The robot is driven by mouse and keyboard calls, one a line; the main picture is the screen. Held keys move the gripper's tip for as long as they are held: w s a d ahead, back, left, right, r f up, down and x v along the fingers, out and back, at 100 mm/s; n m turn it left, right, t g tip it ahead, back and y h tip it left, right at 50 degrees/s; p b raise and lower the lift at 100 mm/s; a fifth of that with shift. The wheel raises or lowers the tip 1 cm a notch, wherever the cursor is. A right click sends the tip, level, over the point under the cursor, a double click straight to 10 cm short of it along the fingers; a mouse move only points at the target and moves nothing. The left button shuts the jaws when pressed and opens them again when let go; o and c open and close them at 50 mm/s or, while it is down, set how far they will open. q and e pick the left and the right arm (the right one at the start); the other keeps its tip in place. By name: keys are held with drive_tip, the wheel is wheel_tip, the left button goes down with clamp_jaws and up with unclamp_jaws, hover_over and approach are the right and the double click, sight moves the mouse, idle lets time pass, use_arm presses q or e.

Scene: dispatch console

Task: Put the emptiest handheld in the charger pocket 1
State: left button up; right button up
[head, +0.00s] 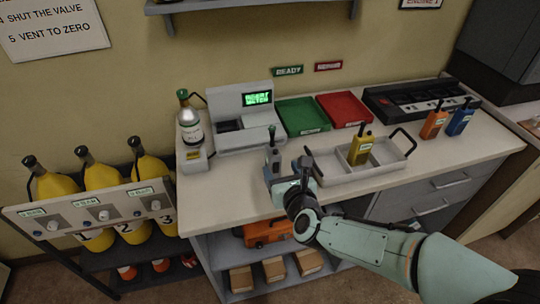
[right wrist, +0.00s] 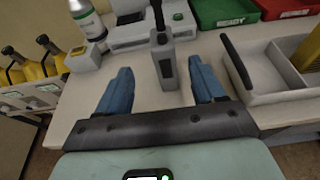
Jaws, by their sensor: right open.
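A grey handheld (head: 272,157) with a black antenna stands upright on the counter. In the right wrist view the grey handheld (right wrist: 165,62) is between and slightly beyond the blue fingertips. My right gripper (head: 286,174) is open and empty, its fingers (right wrist: 160,75) apart on either side of it. A yellow handheld (head: 361,148) stands in the grey divided tray (head: 408,149). An orange handheld (head: 434,124) and a blue handheld (head: 461,120) stand on the counter at the right. The black charger (head: 385,109) lies at the back; its pocket numbers are too small to read. My left gripper is out of view.
A grey machine (head: 225,105) with a green screen stands behind the grey handheld, beside a gas bottle (head: 190,130). A green tray (head: 300,117) and a red tray (head: 343,109) lie behind. The divided tray's handle (right wrist: 236,62) rises close to my right finger.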

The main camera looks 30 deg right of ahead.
sight(275, 160)
drive_tip(key=p+x, duration=0.1)
drive_tip(key=x, duration=0.5)
drive_tip(key=shift+w+f, duration=0.2)
drive_tip(key=shift+w, duration=0.1)
drive_tip(key=shift+d+p+x, duration=0.1)
drive_tip(key=shift+p+x, duration=0.35)
drive_tip(key=shift+x, duration=0.85)
drive_tip(key=shift+d+p+x, duration=0.15)
drive_tip(key=shift+p+x, duration=0.3)
drive_tip(key=shift+x, duration=0.85)
drive_tip(key=shift+r, duration=0.2)
drive_tip(key=c, duration=1.3)
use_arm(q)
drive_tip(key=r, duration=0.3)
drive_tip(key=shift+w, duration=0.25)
use_arm(e)
drive_tip(key=shift+o, duration=0.2)
drive_tip(key=shift+r, duration=0.1)
